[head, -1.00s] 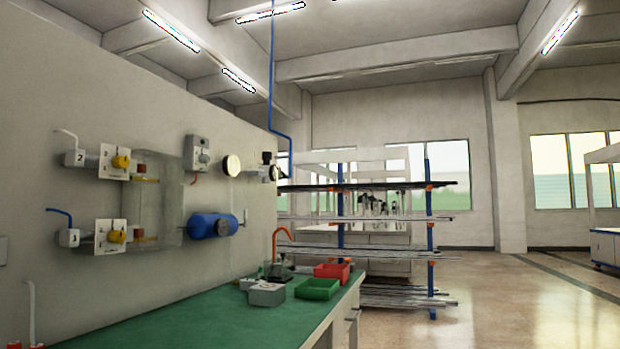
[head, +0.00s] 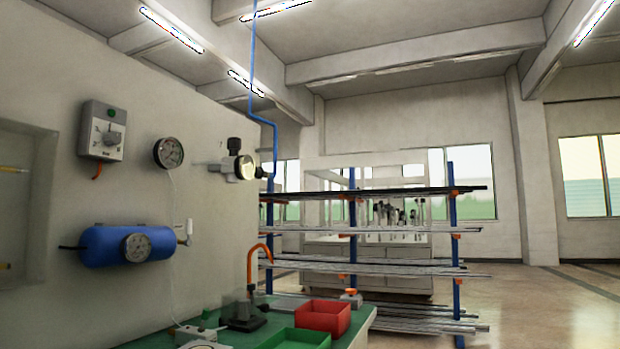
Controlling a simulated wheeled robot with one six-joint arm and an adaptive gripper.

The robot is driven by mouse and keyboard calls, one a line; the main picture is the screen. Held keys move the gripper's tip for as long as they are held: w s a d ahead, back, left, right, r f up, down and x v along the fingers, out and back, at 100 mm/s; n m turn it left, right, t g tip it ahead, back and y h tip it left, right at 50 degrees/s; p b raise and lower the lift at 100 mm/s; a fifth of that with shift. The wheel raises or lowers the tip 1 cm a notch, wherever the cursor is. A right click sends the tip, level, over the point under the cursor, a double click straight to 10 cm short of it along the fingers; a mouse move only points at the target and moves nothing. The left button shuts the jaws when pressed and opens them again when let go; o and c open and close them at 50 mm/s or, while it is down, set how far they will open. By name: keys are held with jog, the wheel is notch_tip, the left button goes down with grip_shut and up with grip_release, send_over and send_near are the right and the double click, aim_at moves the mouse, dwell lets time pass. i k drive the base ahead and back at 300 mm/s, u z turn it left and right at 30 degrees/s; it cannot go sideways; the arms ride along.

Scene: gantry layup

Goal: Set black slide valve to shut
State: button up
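A regulator-like fitting (head: 232,160) is on the wall at the middle left in the head view. It has a black knob on top, a round pale gauge face and a black part on its right side, next to the blue pipe (head: 252,70). This black part (head: 246,168) may be the black slide valve, but it is too small to be sure or to tell its setting. My gripper is not in view.
A blue tank (head: 105,246) with a gauge, a round gauge (head: 168,153) and a grey control box (head: 103,130) are on the wall. The green bench (head: 362,320) holds a red bin (head: 323,317), a green bin (head: 300,338) and an orange hook. A rack with long bars (head: 455,210) stands beyond; floor is open at right.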

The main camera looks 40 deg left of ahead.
aim_at(258, 172)
jog(key=u, duration=0.3)
jog(key=i, duration=1.15)
jog(key=u, duration=0.75)
